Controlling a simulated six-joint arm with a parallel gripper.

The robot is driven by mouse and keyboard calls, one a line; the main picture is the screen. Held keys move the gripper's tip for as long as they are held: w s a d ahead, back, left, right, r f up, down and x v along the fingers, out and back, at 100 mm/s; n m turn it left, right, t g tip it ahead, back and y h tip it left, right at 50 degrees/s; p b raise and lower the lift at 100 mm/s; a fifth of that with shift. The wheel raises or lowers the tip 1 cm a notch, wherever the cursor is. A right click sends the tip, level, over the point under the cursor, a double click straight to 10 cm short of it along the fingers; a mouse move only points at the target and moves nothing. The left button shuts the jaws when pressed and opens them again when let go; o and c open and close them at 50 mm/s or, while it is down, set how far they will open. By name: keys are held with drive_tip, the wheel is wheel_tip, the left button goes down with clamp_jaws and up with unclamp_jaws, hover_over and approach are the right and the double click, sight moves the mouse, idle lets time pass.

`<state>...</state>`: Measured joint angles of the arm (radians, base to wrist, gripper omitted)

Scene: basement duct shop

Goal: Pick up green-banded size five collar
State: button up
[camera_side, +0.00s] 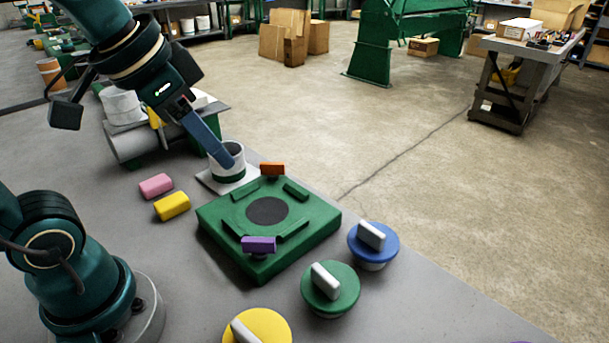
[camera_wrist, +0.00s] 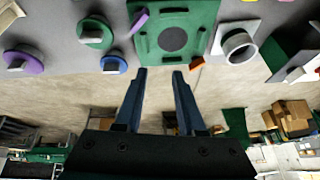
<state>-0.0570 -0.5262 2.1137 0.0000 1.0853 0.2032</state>
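The green-banded collar (camera_side: 238,170) is a white open-topped ring with a green band low on its wall. It stands upright on a pale square plate (camera_side: 206,181) behind the green fixture. In the wrist view the collar (camera_wrist: 240,46) shows as a white ring right of the fingertips. My gripper (camera_side: 228,163) has long blue fingers slanting down; in the side view a fingertip overlaps the collar's rim. In the wrist view my gripper (camera_wrist: 159,72) is open and empty, its fingers apart from the collar. The finger's exact depth is unclear in the side view.
The green fixture (camera_side: 215,217) has an orange clamp (camera_side: 272,169) and a purple clamp (camera_side: 259,244). Pink (camera_side: 156,185) and yellow (camera_side: 172,206) blocks lie left. Blue (camera_side: 386,241), green (camera_side: 345,294) and yellow (camera_side: 275,325) handled lids stand in front and right. A grey cylinder (camera_side: 130,146) lies behind.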

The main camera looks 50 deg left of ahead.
drive_tip(key=w+a+r+g, duration=0.1)
drive_tip(key=w+a+r, duration=0.1)
drive_tip(key=w+a, duration=0.35)
drive_tip(key=n+g, duration=0.2)
drive_tip(key=g, duration=0.2)
hover_over(236, 156)
wheel_tip(236, 156, down, 14)
drive_tip(key=shift+w+r, duration=0.1)
drive_tip(key=shift+a+f+n, duration=0.1)
drive_tip(key=shift+f+n, duration=0.2)
drive_tip(key=shift+f, duration=2.25)
clamp_jaws()
